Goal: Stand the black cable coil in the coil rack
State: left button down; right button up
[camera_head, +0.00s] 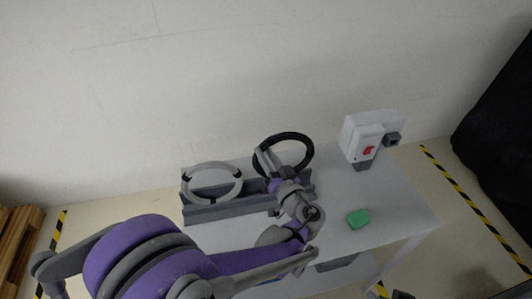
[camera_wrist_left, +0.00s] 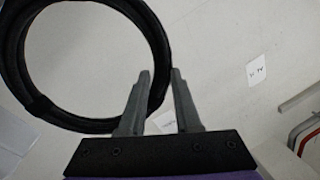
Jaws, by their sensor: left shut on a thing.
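The black cable coil (camera_head: 309,148) is an upright ring at the right part of the grey coil rack (camera_head: 228,211) in the head view. My left gripper (camera_head: 265,163) is at the coil's left side, shut on its rim. In the left wrist view the coil (camera_wrist_left: 156,38) fills the upper left, its rim passing between the two fingers of the gripper (camera_wrist_left: 160,80). My gripper and wrist hide the coil's lower edge, so I cannot tell whether it touches the rack.
A light grey coil (camera_head: 239,187) with dark bands stands in the rack's left part. A green block (camera_head: 358,219) lies on the white cart top (camera_head: 400,205). A white box with a red switch (camera_head: 362,133) stands at the back right.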

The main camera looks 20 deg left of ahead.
pick_arm(q)
notch_tip(320, 180, down, 7)
jog(key=b, duration=0.4)
jog(key=shift+r, duration=0.15)
pick_arm(e)
jog(key=shift+s+f, duration=0.25)
jog(key=shift+f, duration=0.7)
jog(key=shift+s+f, duration=0.3)
jog(key=shift+f, duration=0.65)
jog(key=shift+s+f, duration=0.25)
jog(key=shift+f, duration=0.7)
pick_arm(q)
jog(key=c, duration=0.5)
grip_release()
jog(key=b+v, duration=0.1)
jog(key=v, duration=0.9)
jog(key=shift+s+d, duration=0.25)
jog(key=shift+s, duration=0.05)
pick_arm(e)
jog(key=shift+s+f, duration=0.1)
jog(key=shift+f, duration=0.45)
